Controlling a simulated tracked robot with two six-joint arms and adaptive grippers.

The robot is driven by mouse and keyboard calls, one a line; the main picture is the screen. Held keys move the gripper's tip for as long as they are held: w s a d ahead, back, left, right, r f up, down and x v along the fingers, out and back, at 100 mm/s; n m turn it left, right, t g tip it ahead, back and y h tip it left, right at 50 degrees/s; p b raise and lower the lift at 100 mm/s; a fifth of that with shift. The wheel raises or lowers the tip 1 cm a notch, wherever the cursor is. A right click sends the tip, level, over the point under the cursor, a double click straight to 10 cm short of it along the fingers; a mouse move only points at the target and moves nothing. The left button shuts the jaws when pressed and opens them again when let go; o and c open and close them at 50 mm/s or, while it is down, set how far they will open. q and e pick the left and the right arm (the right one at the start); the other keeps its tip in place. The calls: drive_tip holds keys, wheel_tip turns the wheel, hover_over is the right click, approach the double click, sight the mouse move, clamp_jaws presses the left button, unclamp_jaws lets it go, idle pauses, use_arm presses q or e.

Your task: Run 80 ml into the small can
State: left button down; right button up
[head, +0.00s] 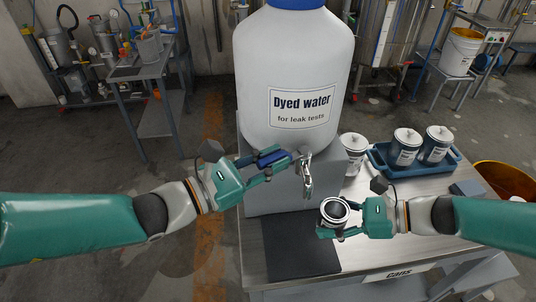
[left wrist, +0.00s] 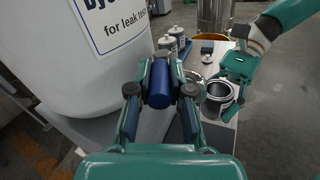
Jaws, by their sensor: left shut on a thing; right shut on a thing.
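A big white container (head: 295,80) labelled "Dyed water for leak tests" stands on a grey block (head: 265,195). A metal tap (head: 306,172) comes out low on its front. My left gripper (head: 277,163) is shut on the tap's blue handle (head: 270,157); the left wrist view shows this handle (left wrist: 158,84) between the fingers. My right gripper (head: 342,226) is shut on the small open can (head: 334,211), held upright below and to the right of the spout. The can also shows in the left wrist view (left wrist: 218,92). Its inside looks dark; no stream or level can be made out.
A dark mat (head: 298,245) lies on the bench below the tap. Several lidded cans stand at the right, some in a blue tray (head: 381,165). An orange-rimmed bin (head: 510,181) is beyond the bench's right end.

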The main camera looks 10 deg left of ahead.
sight(274, 159)
use_arm(q)
drive_tip(key=shift+s+d+r+n+t+y, duration=0.3)
drive_tip(key=shift+n+t+y, duration=0.3)
drive_tip(key=shift+t, duration=0.2)
drive_tip(key=c, duration=1.2)
unclamp_jaws()
drive_tip(key=shift+f, duration=0.1)
drive_tip(key=shift+o, duration=0.6)
drive_tip(key=shift+f, duration=0.1)
wheel_tip(274, 159, up, 10)
drive_tip(key=shift+f, duration=0.1)
